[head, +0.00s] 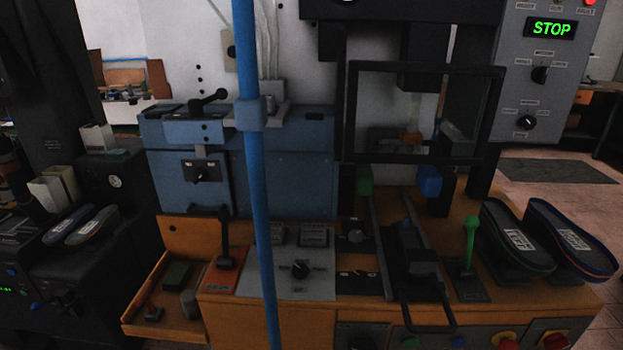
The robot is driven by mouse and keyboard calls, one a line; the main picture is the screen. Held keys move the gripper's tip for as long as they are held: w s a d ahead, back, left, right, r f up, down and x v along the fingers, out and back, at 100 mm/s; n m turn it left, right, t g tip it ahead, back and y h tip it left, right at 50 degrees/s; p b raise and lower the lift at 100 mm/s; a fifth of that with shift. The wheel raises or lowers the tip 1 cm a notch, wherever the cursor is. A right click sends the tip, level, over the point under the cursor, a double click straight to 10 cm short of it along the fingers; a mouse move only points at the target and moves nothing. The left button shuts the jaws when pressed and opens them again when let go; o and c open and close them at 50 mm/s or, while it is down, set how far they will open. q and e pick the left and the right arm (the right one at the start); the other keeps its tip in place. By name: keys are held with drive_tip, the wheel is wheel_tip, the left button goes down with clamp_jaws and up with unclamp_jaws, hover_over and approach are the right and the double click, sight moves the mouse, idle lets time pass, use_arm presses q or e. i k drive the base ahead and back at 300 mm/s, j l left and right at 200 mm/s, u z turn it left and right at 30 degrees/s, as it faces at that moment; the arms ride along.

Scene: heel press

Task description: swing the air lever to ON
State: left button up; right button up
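I cannot tell from the lettering which lever is the air lever; no ON mark is readable. A black lever (225,243) stands upright on a red-orange plate at the left of the bench. A lever with a green handle (471,240) stands nearly upright on a dark base at the right of the bench. A black ball-ended handle (208,100) lies tilted on top of the blue cabinet (290,180), its end up to the right. Neither of my grippers shows in the head view.
A blue vertical pipe (258,190) crosses the front of the bench. A black framed guard (425,112) stands behind the slide rails. Shoe soles (518,240) sit at the right. An open drawer (170,300) juts out at lower left. The panel display (551,29) reads STOP.

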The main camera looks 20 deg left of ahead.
sight(224, 217)
drive_tip(key=j, duration=0.65)
drive_tip(key=k+j, duration=0.1)
drive_tip(key=j, duration=0.5)
drive_tip(key=z, duration=0.05)
